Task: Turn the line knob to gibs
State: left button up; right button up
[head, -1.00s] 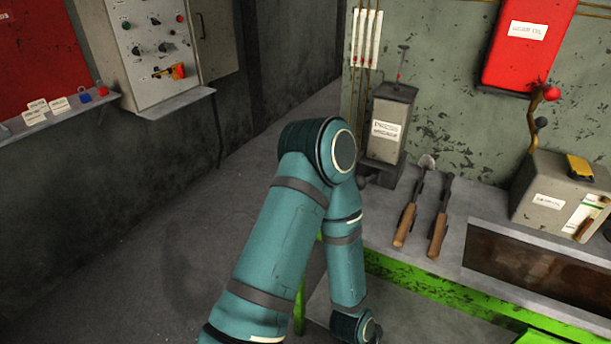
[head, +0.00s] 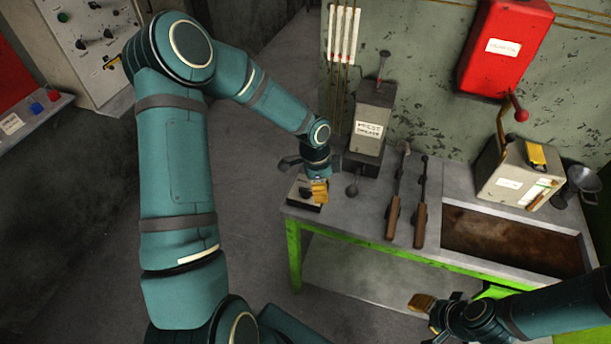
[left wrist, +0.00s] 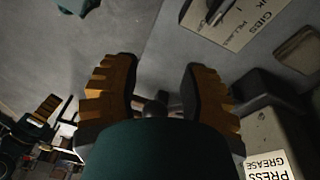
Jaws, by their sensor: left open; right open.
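A small selector box with a pale plate (head: 295,188) sits at the left end of the bench, beside the press grease box (head: 368,128). In the left wrist view the pale plate (left wrist: 236,20) shows upside-down lettering that includes "GIBS", with a dark knob (left wrist: 214,12) partly cut off at the top edge. My left gripper (head: 312,184) is at the selector box and hides part of it. In the left wrist view its two yellow-padded fingers (left wrist: 158,88) are apart, with the plate beyond them. My right gripper (head: 431,311) is open, in front of the bench.
Two wooden-handled tools (head: 407,205) lie on the bench beside a recessed tray (head: 512,211). A pale box with a red-knobbed lever (head: 510,172) stands at the right. A control panel (head: 95,50) is at the upper left. The floor left of the bench is clear.

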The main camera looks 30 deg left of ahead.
aim_at(306, 189)
pick_arm(q)
jog(key=w+a+r+m+y, duration=0.2)
jog(key=w+a+r+m, duration=0.1)
jog(key=a+r, duration=0.3)
jog(key=f, duration=1.4)
jog(key=shift+s+a+b, duration=0.25)
jog(key=shift+a+b, duration=0.1)
grip_shut()
